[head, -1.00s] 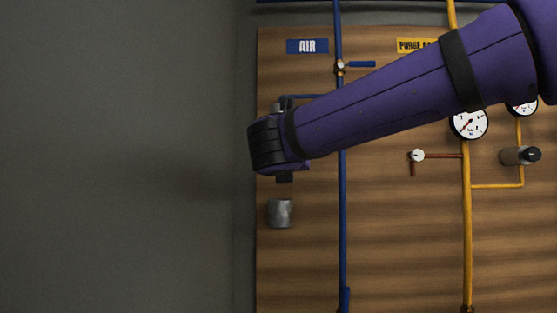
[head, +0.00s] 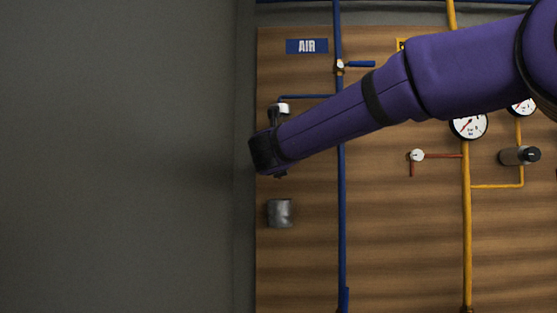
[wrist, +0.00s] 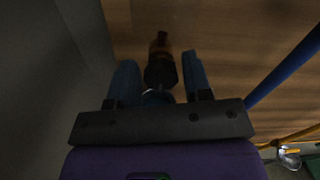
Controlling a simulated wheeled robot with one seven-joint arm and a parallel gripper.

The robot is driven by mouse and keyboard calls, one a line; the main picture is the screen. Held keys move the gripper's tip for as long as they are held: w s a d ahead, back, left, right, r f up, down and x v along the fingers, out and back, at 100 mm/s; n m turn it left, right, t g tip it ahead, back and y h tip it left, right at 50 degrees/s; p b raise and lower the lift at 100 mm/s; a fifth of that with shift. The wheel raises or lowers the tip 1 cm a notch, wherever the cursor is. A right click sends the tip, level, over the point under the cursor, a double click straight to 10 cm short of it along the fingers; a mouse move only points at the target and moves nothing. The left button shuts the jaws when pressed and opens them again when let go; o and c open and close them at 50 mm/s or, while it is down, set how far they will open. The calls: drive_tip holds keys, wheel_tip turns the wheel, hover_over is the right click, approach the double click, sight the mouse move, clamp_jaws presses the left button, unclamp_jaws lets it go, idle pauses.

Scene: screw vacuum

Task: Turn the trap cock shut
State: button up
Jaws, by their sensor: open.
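In the wrist view, a dark fitting with a black faceted end (wrist: 161,72) and a copper-brown part beyond it appears between the two blue fingers of my gripper (wrist: 161,78). It may be the trap cock; its handle position cannot be made out. The fingers are apart, one on each side, and I see no clear contact. In the head view, the black end of my arm (head: 266,152) is at the panel's left edge, below a white-topped fitting (head: 283,108) on the blue branch pipe. The fingers and whatever lies behind my wrist are hidden there.
A grey metal cup (head: 280,213) is on the wooden panel (head: 400,250) below my wrist. The blue air pipe (head: 341,220) runs down to the right, with a blue-handled valve (head: 360,64). Yellow pipe (head: 467,230) and gauges (head: 468,124) are farther right. A grey wall (head: 120,150) is left.

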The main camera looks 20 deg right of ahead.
drive_tip(key=shift+w, duration=0.1)
drive_tip(key=shift+c, duration=0.4)
drive_tip(key=c, duration=0.6)
drive_tip(key=shift+d+m, duration=0.1)
drive_tip(key=shift+m, duration=2.2)
drive_tip(key=o, duration=0.7)
drive_tip(key=v, duration=1.1)
